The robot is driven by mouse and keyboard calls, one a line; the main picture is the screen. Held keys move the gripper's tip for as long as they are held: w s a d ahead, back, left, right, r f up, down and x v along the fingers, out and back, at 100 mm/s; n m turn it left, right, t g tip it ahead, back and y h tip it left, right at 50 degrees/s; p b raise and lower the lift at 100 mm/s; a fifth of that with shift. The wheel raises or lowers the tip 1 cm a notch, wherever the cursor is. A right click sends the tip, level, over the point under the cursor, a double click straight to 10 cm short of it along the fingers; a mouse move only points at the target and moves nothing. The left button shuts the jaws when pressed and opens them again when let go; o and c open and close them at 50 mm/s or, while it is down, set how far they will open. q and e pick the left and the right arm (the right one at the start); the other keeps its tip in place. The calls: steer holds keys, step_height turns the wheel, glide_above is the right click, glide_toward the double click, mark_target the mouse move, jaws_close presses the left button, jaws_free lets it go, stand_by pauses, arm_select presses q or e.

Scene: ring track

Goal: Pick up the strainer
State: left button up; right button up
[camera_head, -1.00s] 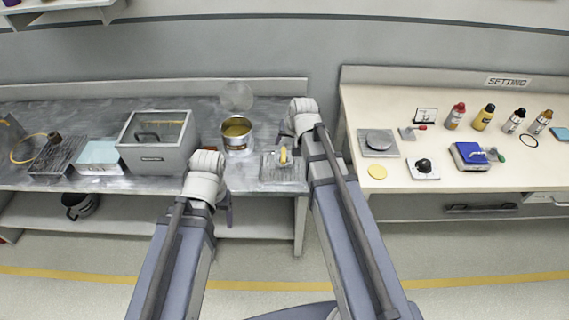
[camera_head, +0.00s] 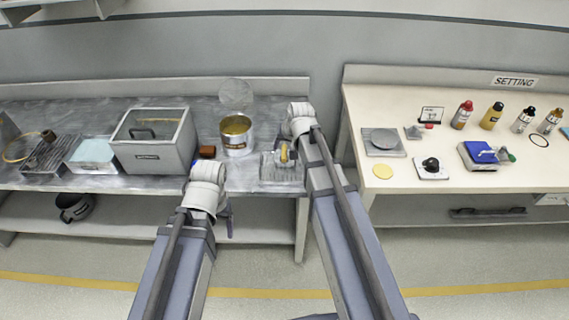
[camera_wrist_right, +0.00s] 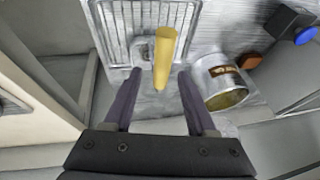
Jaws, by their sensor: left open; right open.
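I cannot tell for certain which thing is the strainer. A grey gridded plate with an upright yellow handle (camera_head: 283,154) lies at the right end of the grey bench. In the right wrist view the yellow handle (camera_wrist_right: 165,58) stands over the grid. A pale, see-through round disc (camera_head: 237,93) shows behind the can. My right gripper (camera_wrist_right: 158,76) is open, its fingers apart on either side of the handle's lower end in the picture; contact is not visible. My left gripper (camera_head: 227,217) is open and empty at the bench's front edge, its fingers partly hidden by its wrist.
A metal can (camera_head: 236,136) stands left of the gridded plate, with a small brown block (camera_head: 207,152) beside it. A gap separates the grey bench from the pale table (camera_head: 455,178) on the right.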

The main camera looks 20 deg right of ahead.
steer(key=shift+w+f, duration=0.25)
steer(key=shift+f, duration=0.3)
steer(key=shift+r, duration=0.1)
jaws_close()
stand_by(0.9)
